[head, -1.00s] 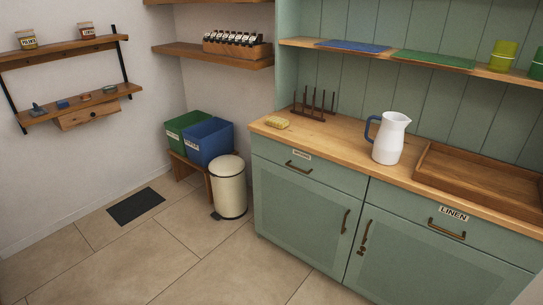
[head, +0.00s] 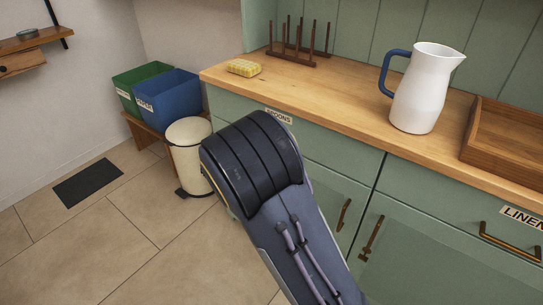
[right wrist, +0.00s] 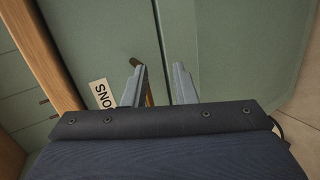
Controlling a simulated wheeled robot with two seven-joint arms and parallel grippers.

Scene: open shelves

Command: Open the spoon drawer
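The spoon drawer (head: 338,152) is the green upper-left drawer of the counter unit, with a label reading SPOONS (head: 279,117). Its visible front looks flush with the cabinet. My right forearm hides the drawer's middle and its handle in the head view. In the right wrist view, my right gripper (right wrist: 162,84) is open, its two fingers apart and pointing at the green front. The bronze handle (right wrist: 136,62) shows beside and partly behind the left-hand finger. I cannot tell whether they touch. The partly hidden label (right wrist: 101,93) lies left of that finger. My left gripper is not in view.
On the wooden countertop (head: 345,117) are a yellow sponge (head: 244,68), a peg rack (head: 298,45), a white jug (head: 425,90) and a wooden tray (head: 505,160). The LINEN drawer (head: 455,200) is to the right. A cream bin (head: 188,145) stands left of the cabinet.

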